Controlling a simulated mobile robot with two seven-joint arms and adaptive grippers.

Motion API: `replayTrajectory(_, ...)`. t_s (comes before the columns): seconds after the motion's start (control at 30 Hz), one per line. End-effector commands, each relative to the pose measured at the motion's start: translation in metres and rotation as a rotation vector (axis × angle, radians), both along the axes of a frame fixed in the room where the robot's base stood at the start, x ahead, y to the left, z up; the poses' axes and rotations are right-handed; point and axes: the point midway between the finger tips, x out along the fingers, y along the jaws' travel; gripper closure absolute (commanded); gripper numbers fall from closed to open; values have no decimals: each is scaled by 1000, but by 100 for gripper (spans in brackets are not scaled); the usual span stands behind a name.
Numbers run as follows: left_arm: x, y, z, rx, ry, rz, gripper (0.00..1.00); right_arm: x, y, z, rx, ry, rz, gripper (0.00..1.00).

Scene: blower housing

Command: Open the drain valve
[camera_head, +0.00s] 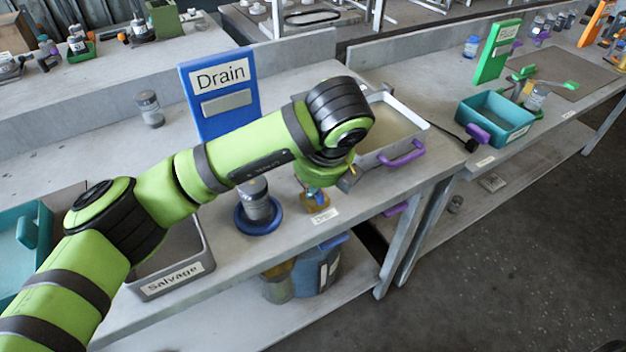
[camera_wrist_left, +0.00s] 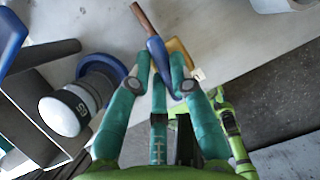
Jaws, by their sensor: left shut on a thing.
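The drain valve (camera_head: 318,205) sits at the bench's front edge, above a small "Drain" label (camera_head: 325,216). Its brass-coloured body also shows in the left wrist view (camera_wrist_left: 180,52). A blue handle (camera_wrist_left: 157,52) with a copper-coloured rod (camera_wrist_left: 143,18) lies between the fingers of my left gripper (camera_wrist_left: 160,75). The gripper is shut on the blue handle. In the head view my left gripper (camera_head: 314,188) points down at the valve, and my wrist partly hides it. I cannot tell the valve's internal state.
A grey jar (camera_head: 255,198) in a blue ring (camera_head: 246,226) stands just left of the valve. A blue "Drain" sign (camera_head: 205,118) stands behind. A grey tray (camera_head: 412,118) with purple handles is to the right. A "Salvage" bin (camera_head: 203,272) is left; a blue bucket (camera_head: 322,272) is below.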

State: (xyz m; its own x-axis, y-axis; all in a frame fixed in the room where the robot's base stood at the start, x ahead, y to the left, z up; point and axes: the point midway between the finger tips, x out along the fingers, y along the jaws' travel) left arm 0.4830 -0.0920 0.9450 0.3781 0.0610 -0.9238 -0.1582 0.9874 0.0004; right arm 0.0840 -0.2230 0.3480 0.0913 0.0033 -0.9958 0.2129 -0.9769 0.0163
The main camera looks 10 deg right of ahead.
Motion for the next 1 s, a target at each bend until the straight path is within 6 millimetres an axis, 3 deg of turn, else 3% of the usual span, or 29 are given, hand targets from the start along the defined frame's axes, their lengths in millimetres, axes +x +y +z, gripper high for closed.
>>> replayTrajectory(0.13, 0, 0, 0, 0, 3, -1, 100, 0, 0, 0, 0, 0, 0, 52)
replayTrajectory(0.17, 0, 0, 0, 0, 3, -1, 67, 0, 0, 0, 0, 0, 0, 52)
replayTrajectory(0.2, 0, 0, 0, 0, 3, -2, 55, 0, 0, 0, 0, 0, 0, 52)
replayTrajectory(0.63, -2, -1, 7, -2, -1, -3, 55, 1, -1, 0, -2, 0, 1, 52)
replayTrajectory(1.0, -29, -5, 75, 0, -7, -4, 55, 0, 0, 0, 0, 0, 0, 52)
